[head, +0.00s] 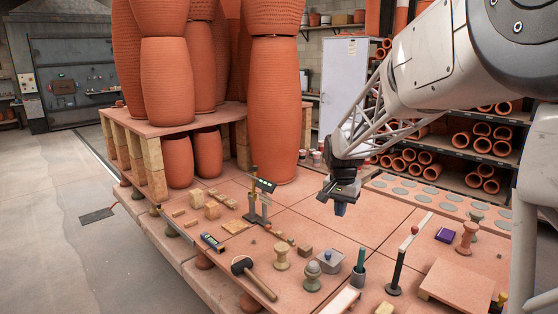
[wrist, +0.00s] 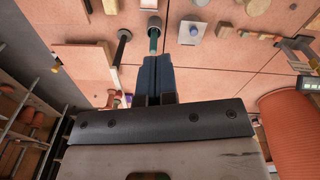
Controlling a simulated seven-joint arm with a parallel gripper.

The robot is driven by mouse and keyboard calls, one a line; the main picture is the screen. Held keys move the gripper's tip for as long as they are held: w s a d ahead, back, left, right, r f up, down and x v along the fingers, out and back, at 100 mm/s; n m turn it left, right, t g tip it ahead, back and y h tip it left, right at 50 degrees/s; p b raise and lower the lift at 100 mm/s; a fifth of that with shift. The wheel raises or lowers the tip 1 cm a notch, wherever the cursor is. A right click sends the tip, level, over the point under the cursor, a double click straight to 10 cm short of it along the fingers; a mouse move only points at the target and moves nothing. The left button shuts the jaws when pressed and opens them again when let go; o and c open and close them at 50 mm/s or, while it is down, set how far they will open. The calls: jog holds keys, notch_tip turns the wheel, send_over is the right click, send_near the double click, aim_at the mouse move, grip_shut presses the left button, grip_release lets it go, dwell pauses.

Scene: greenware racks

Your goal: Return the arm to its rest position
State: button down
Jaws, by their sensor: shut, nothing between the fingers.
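My gripper (head: 340,208) hangs over the terracotta-tiled table (head: 325,225), its fingers pointing down and apart from the objects below. In the wrist view its two blue fingers (wrist: 156,62) are together with nothing between them. My arm reaches in from the upper right of the head view.
Tall clay vessels (head: 273,110) stand behind at left; pipe racks (head: 480,150) stand behind at right.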

jog(key=s+r+n+t, duration=0.1)
jog(key=s+r+n, duration=0.3)
jog(key=s, duration=1.7)
jog(key=s+f+n+t, duration=0.1)
jog(key=s+f+n, duration=0.1)
jog(key=s, duration=1.7)
jog(key=shift+s+d, duration=0.3)
jog(key=shift+d, duration=0.05)
